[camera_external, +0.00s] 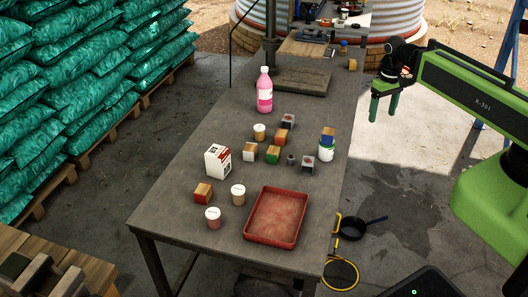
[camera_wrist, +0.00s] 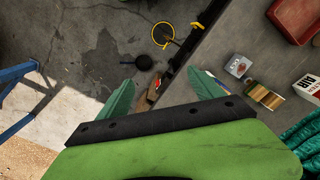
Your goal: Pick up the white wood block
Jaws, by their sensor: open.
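A small block with a white side and a wood-coloured top (camera_external: 250,148) sits on the grey table, right of the red-and-white carton (camera_external: 218,160) and left of a green-sided block (camera_external: 272,154). My gripper (camera_external: 382,116) is open and empty, high to the right of the table and well away from the block. In the wrist view, its two green fingers (camera_wrist: 162,78) are spread apart with nothing between them. A wood-coloured block (camera_wrist: 265,97) shows at the right there, but I cannot tell whether it is the white one.
Several blocks, cups and a can crowd the table's middle. A pink bottle (camera_external: 264,90) stands behind them. A red tray (camera_external: 275,217) lies at the front right. A black pan (camera_external: 352,229) is on the floor beside the table. Green sacks (camera_external: 90,60) are stacked at left.

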